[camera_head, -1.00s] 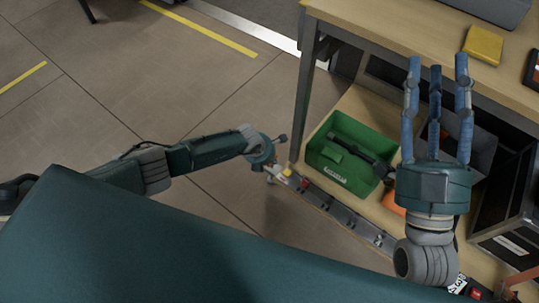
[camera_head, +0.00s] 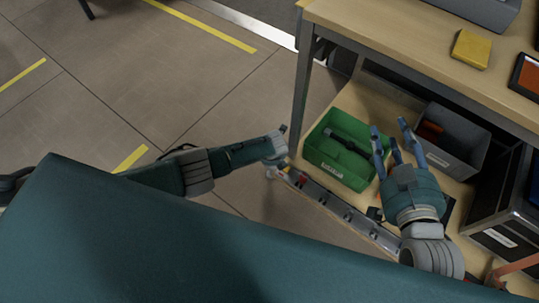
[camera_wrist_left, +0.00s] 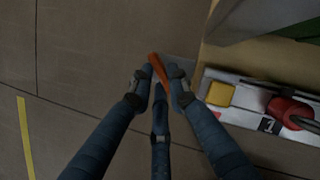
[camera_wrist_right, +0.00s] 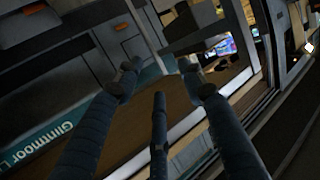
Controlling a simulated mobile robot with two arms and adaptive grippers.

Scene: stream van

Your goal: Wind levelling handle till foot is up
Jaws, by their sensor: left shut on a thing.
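An orange handle grip (camera_wrist_left: 158,68) shows in the left wrist view, between the fingertips of my left gripper (camera_wrist_left: 160,78), which is shut on it above the floor. In the head view my left gripper (camera_head: 277,158) is at the near left corner of the low shelf, its fingers mostly hidden. I cannot see the rest of the levelling handle or the foot. My right gripper (camera_head: 394,140) is open and empty above the low shelf, beside the green crate; its spread fingers also show in the right wrist view (camera_wrist_right: 160,75).
A green crate (camera_head: 313,153) with a dark tool and a grey bin (camera_head: 455,158) stand on the low shelf under the table (camera_head: 400,35). A metal strip (camera_head: 335,205) with a red part and a yellow block (camera_wrist_left: 220,94) runs beside my left gripper. Floor at left is clear.

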